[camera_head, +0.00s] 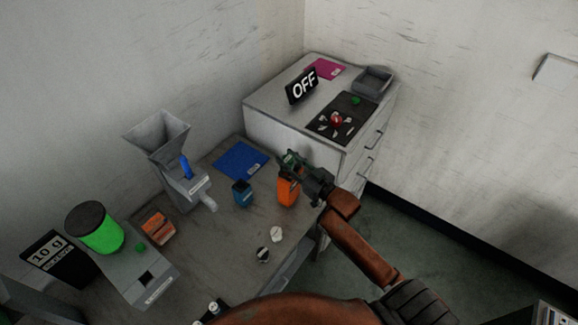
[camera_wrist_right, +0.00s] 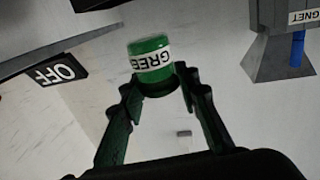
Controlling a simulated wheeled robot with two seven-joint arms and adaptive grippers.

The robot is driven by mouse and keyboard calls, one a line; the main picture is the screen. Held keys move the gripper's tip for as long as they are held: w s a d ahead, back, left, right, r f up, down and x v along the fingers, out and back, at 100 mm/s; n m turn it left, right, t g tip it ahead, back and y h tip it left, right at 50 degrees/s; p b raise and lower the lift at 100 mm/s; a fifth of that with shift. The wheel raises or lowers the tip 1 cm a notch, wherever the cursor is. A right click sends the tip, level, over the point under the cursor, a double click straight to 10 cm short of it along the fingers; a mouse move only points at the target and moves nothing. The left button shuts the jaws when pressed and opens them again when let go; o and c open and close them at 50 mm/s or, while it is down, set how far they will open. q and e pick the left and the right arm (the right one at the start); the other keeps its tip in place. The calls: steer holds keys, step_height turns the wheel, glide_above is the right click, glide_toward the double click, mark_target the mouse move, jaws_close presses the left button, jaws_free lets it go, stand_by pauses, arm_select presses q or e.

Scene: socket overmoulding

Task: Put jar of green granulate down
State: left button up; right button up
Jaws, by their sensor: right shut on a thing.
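My right gripper (camera_head: 296,165) is shut on the jar of green granulate (camera_wrist_right: 150,58), whose white label partly reads "GREE". In the head view only a dark green part of the jar shows, behind the gripper at the table's right end. In the right wrist view the jar sits between the two fingertips (camera_wrist_right: 158,88). I cannot tell whether its base touches the table (camera_head: 215,250). An orange jar (camera_head: 288,192) stands just in front of the gripper, and a blue jar (camera_head: 242,194) stands to its left. My left gripper is not in view.
A blue mat (camera_head: 240,160) lies behind the blue jar. A grey hopper (camera_head: 165,145) stands left of it. A white and a black small part (camera_head: 263,254) lie in front. A cabinet (camera_head: 285,130) with an "OFF" sign (camera_head: 302,87) adjoins the table at the back right.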

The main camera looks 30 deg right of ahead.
mark_target(289, 160)
steer(key=shift+w+d+f, duration=0.35)
steer(key=shift+w+f, duration=0.1)
steer(key=shift+f, duration=0.2)
steer(key=shift+w+d+f, duration=0.3)
steer(key=shift+w+f, duration=0.1)
steer(key=shift+f, duration=1.85)
steer(key=shift+f, duration=0.1)
steer(key=o, duration=1.2)
steer(key=shift+c, duration=0.2)
steer(key=v, duration=1.2)
steer(key=shift+b, duration=0.35)
